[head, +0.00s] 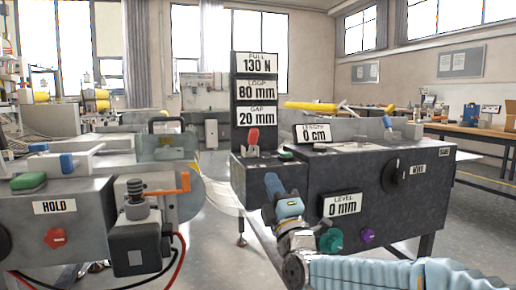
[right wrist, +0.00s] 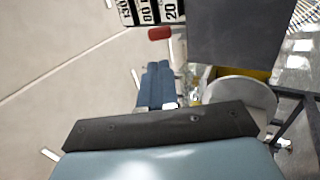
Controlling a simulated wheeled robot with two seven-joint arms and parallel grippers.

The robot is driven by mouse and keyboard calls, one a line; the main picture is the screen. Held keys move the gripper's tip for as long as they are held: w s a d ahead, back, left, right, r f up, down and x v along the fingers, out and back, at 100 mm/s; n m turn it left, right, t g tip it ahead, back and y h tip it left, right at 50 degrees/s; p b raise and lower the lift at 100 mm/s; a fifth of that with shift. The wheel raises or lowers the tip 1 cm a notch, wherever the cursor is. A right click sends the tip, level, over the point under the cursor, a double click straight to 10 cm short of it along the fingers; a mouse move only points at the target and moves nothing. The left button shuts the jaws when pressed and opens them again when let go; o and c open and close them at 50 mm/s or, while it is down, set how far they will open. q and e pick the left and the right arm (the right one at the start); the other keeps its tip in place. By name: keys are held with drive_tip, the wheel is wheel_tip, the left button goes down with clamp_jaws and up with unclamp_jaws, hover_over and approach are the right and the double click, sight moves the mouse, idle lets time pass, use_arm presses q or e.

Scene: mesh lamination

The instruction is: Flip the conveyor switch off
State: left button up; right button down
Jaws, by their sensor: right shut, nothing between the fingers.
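A red lever (head: 253,138) stands upright on the left end of the dark grey machine box (head: 355,185), below the stacked display signs. Its red tip also shows in the right wrist view (right wrist: 160,33), beyond my fingertips. No label on the lever is readable, so I cannot tell if it is the conveyor switch. My right gripper (head: 272,183) is shut and empty, in front of the box's left part and below the lever, apart from it. Its blue fingers lie together in the right wrist view (right wrist: 157,72). My left gripper is not in view.
Signs (head: 256,92) reading 130 N, 80 mm and 20 mm rise behind the lever. A black knob (head: 390,175), a teal knob (head: 331,240) and a purple knob (head: 367,235) sit on the box's front. A grey HOLD unit (head: 85,215) stands at left.

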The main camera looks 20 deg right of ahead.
sight(255, 139)
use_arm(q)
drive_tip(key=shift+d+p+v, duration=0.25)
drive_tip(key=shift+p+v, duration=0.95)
use_arm(e)
drive_tip(key=x, duration=1.3)
drive_tip(key=shift+w, duration=0.15)
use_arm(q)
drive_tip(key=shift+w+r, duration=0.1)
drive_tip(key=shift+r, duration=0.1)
use_arm(e)
drive_tip(key=shift+r, duration=0.1)
